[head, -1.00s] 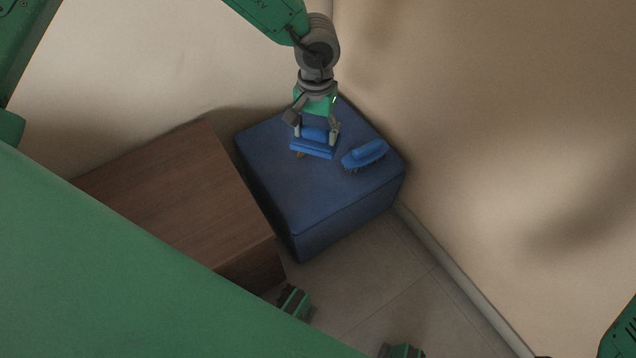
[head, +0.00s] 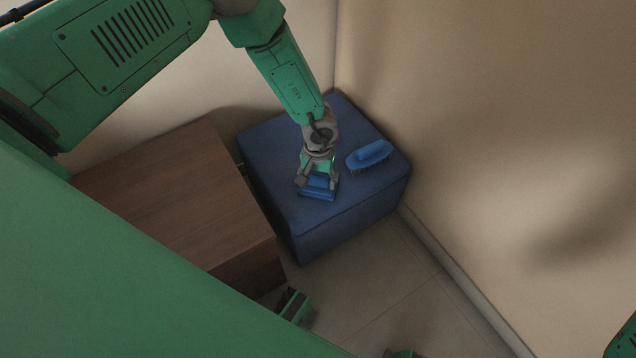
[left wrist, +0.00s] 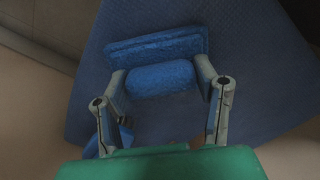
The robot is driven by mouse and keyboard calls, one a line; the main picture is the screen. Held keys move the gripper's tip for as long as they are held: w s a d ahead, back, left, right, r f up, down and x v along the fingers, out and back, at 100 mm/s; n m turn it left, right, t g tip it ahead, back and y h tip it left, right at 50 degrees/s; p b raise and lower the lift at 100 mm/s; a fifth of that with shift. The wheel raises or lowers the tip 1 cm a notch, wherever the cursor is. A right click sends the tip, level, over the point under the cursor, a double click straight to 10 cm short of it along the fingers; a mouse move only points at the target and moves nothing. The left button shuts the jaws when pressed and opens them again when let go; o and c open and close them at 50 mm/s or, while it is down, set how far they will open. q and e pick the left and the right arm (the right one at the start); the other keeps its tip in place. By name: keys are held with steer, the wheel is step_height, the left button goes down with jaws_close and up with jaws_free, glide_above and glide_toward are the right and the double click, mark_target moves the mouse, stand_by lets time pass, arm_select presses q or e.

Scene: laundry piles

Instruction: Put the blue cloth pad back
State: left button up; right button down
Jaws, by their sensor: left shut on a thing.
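The blue cloth pad (head: 318,195) has a flat base and a rounded grip on top. My left gripper (head: 318,182) is shut on that grip, with one finger at each end. The pad is over the near part of the dark blue padded stool (head: 290,215); whether it touches the top cannot be told. In the left wrist view the pad (left wrist: 158,45) shows between the fingers (left wrist: 161,76), with the stool top (left wrist: 245,50) behind it. My right gripper is not in view.
A blue brush (head: 369,155) with dark bristles lies on the stool, right of and behind the pad. A brown wooden box (head: 180,195) stands close at the stool's left. Beige walls meet behind the stool. Tiled floor (head: 380,285) is open in front.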

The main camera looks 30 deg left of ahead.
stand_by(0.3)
arm_select(q)
steer(key=o, duration=1.2)
step_height(320, 180, up, 12)
steer(key=p, duration=0.5)
steer(key=m+t+y, duration=0.2)
steer(key=m, duration=0.2)
glide_toward(249, 224)
steer(key=x, duration=0.6)
steer(key=shift+w, duration=0.1)
steer(key=s, duration=0.2)
steer(key=s+r+g+h, duration=0.1)
steer(key=s, duration=0.1)
steer(key=s+d+r+h, duration=0.1)
steer(key=s, duration=0.2)
steer(key=shift+d, duration=0.1)
